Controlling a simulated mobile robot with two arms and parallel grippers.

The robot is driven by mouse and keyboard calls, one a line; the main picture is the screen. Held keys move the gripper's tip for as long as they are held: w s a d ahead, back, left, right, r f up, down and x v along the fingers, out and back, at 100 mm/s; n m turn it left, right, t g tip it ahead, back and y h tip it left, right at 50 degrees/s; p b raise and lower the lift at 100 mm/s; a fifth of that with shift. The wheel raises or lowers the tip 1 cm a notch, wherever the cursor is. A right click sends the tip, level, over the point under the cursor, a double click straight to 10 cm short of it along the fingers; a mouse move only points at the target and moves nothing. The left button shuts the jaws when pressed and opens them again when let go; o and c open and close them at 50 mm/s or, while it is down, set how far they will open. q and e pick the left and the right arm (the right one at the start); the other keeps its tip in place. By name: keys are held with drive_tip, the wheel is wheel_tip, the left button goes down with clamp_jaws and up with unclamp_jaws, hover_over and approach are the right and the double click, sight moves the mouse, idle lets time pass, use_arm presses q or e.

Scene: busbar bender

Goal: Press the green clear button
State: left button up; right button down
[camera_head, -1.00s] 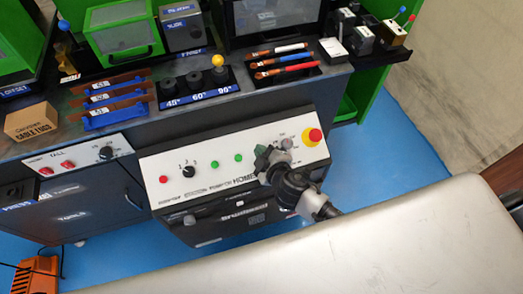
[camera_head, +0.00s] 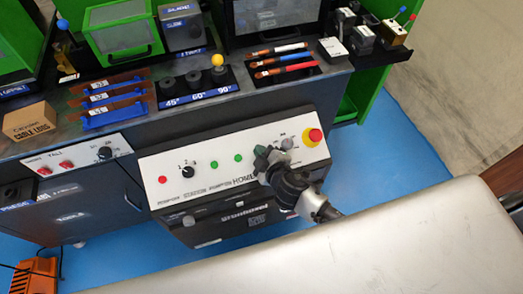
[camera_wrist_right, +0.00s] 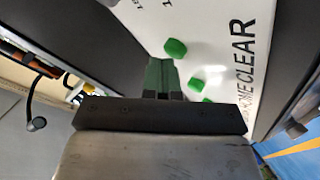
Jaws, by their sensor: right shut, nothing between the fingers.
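The control panel (camera_head: 165,160) is a white sloped strip with several buttons and printed labels. In the right wrist view, a green button (camera_wrist_right: 175,48) stands nearest the CLEAR label (camera_wrist_right: 236,60). Two more green buttons, (camera_wrist_right: 197,85) and (camera_wrist_right: 207,100), are lower toward HOME. My right gripper (camera_head: 262,155) is shut and empty over the panel. In the right wrist view its dark green fingertips (camera_wrist_right: 162,70) are just beside and below the CLEAR-side button; contact cannot be told. In the head view the gripper hides that button. My left gripper is not in view.
A red mushroom button (camera_head: 315,135) on a yellow base is at the panel's right end, close to the gripper. A red button (camera_head: 163,179) and black selector knob (camera_head: 188,172) are at the left.

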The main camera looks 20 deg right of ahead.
idle(0.5)
drive_tip(key=shift+s+r+p, duration=0.4)
drive_tip(key=shift+r+p, duration=0.3)
drive_tip(key=shift+p, duration=0.05)
drive_tip(key=r+p, duration=0.1)
drive_tip(key=s+r+p, duration=0.1)
drive_tip(key=r, duration=0.1)
drive_tip(key=s+r+p, duration=0.1)
drive_tip(key=p, duration=0.1)
drive_tip(key=shift+s+r, duration=0.1)
drive_tip(key=shift+r, duration=0.15)
drive_tip(key=shift+d, duration=0.1)
